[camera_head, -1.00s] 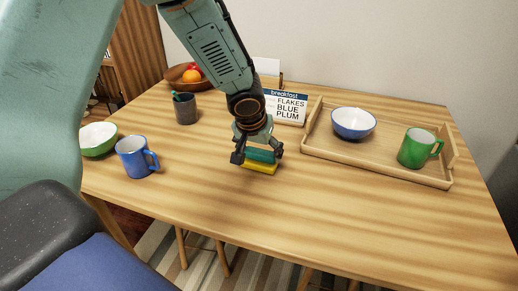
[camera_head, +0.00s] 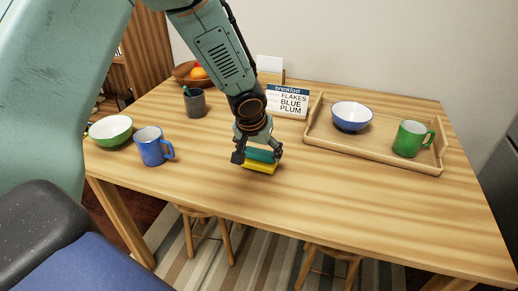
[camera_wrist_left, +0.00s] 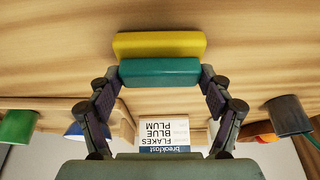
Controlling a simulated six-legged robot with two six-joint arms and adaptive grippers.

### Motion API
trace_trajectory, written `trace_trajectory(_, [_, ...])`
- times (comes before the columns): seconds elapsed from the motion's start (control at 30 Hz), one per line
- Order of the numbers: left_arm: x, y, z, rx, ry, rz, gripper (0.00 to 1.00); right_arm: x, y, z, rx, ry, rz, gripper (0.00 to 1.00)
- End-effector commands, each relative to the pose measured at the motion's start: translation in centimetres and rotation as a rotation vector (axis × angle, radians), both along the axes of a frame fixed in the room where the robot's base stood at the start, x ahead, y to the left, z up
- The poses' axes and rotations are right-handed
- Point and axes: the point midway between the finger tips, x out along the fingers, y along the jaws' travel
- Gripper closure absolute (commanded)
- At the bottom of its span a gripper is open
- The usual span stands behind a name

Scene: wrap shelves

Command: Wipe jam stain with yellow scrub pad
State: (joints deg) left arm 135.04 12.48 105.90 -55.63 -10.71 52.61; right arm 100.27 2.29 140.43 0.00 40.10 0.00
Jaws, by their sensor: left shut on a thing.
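The yellow scrub pad (camera_head: 261,169) has a teal upper part (camera_head: 262,155). My left gripper (camera_head: 258,157) is shut on the teal part, with the yellow side facing down toward the wooden table (camera_head: 350,205). In the left wrist view the yellow layer (camera_wrist_left: 160,45) and the teal layer (camera_wrist_left: 160,73) sit between the two fingers. The pad is low at the tabletop; I cannot tell whether it touches. No jam stain shows; the table under the pad is hidden. My right gripper is not in view.
A blue mug (camera_head: 151,147) and a green bowl (camera_head: 110,130) stand left. A grey cup (camera_head: 194,103) and a breakfast sign (camera_head: 287,101) are behind. A wooden tray (camera_head: 372,155) with a blue bowl (camera_head: 352,116) and green mug (camera_head: 410,139) is right. The front table is clear.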

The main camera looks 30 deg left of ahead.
Motion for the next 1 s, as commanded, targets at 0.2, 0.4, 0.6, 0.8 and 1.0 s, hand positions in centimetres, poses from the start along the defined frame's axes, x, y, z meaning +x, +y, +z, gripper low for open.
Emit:
trace_trajectory(0.2, [0.5, -0.2, 3.1, -0.004, -0.007, -0.003, 0.5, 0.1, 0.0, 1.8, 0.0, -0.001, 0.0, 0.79])
trace_trajectory(0.4, [0.7, -0.3, 5.0, -0.004, -0.009, -0.003, 0.5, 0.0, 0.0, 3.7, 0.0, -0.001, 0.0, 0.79])
trace_trajectory(0.6, [0.8, -0.4, 6.8, -0.004, -0.009, -0.005, 0.5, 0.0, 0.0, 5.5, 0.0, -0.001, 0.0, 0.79])
trace_trajectory(0.8, [0.8, -0.5, 8.0, -0.004, -0.009, -0.005, 0.5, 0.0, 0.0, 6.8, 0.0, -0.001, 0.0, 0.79])
trace_trajectory(1.0, [0.8, -0.5, 8.0, -0.005, -0.008, -0.006, 0.5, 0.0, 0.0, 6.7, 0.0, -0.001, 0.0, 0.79])
